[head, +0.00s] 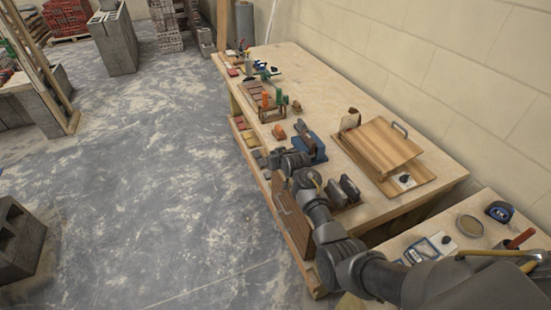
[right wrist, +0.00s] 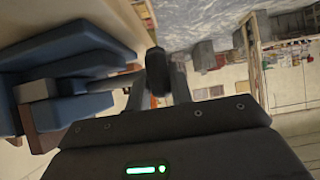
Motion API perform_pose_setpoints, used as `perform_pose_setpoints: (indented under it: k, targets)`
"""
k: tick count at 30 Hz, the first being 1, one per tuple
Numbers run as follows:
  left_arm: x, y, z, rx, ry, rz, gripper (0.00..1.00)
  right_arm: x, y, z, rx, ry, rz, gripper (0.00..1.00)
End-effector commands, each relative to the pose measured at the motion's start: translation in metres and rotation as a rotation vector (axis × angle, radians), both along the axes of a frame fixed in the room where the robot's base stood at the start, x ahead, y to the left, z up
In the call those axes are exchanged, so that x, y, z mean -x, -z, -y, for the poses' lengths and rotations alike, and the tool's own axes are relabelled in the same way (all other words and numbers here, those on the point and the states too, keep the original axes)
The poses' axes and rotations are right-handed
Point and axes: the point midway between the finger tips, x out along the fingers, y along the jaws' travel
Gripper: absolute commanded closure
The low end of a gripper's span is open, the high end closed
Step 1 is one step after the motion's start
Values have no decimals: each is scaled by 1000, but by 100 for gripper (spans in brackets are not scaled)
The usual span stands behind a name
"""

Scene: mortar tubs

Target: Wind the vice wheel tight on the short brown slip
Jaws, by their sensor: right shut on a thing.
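The blue vice (head: 312,150) stands near the front edge of the workbench, and its blue body (right wrist: 75,55) fills the left of the right wrist view. A brown block, which looks like the short brown slip (right wrist: 38,133), shows at the vice jaws in that view; how firmly it is gripped I cannot tell. My right gripper (head: 264,160) reaches along the bench's front edge to the vice. In the wrist view its two fingers are shut on a dark round part, the vice wheel (right wrist: 157,72). My left gripper is in neither view.
A sloped wooden board (head: 378,145) with a handle lies right of the vice on the workbench (head: 345,90). Dark grey blocks (head: 345,190) stand close to my right forearm. A rack with orange and green tools (head: 272,108) is farther back. Open floor lies left.

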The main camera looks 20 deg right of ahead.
Motion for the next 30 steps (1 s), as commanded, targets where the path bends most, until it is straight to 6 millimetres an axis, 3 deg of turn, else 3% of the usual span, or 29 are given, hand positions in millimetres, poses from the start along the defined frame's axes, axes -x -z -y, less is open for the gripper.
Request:
perform_pose_setpoints:
  k: [17,18,21,30]
  targets:
    - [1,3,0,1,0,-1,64,0,0,-3,-4,-4,34,100]
    - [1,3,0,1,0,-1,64,0,0,-3,-4,-4,34,73]
    - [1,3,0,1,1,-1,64,0,0,-2,-3,-3,33,60]
    - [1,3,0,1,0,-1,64,1,0,0,-2,0,34,57]
